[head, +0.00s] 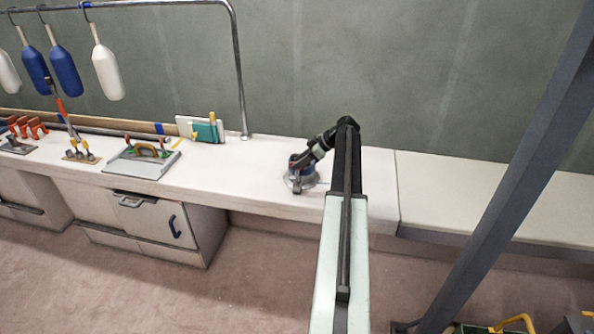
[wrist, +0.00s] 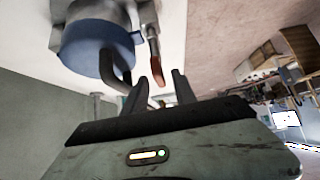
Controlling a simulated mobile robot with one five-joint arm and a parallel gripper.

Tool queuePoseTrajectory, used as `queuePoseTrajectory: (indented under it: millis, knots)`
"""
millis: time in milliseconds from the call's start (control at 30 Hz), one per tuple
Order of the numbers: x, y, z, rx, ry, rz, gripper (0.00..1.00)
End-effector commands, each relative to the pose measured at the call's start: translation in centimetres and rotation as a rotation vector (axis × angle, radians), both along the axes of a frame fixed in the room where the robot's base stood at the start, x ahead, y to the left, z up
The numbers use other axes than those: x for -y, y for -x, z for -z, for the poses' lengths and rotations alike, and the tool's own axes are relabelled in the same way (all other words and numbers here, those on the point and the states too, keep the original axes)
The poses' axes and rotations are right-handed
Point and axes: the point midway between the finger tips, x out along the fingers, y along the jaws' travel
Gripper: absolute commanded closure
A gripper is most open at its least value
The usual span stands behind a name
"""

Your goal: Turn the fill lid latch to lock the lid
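The fill fitting (head: 302,182) stands on the white counter near its right part, with a blue lid on a grey base. In the wrist view its blue lid (wrist: 92,45) fills the upper left, with a dark curved bar beside it. The latch (wrist: 153,45) is a thin metal lever with an orange-red grip, beside the lid. My gripper (wrist: 168,74) has its two dark fingers apart, close to the latch's grip. I cannot tell whether the grip lies between the fingers. In the head view my arm hides part of the fitting.
A grey tray (head: 142,163) with tools and a yellow-handled tool rack (head: 80,153) stand on the counter to the left. A teal book-like item (head: 206,131) stands at the back. White and blue fenders (head: 107,70) hang from a rail. A dark slanted post (head: 515,175) stands at the right.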

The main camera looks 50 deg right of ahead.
Motion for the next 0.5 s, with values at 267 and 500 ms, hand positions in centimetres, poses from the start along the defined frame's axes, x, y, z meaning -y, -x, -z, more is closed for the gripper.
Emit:
queuePoseTrajectory:
  millis: [267, 500]
  knots:
    - [-0.49, -0.75, 0.82, 0.000, 0.000, 0.000, 0.67]
    - [-0.51, -0.77, 0.81, 0.000, -0.001, -0.001, 1.00]
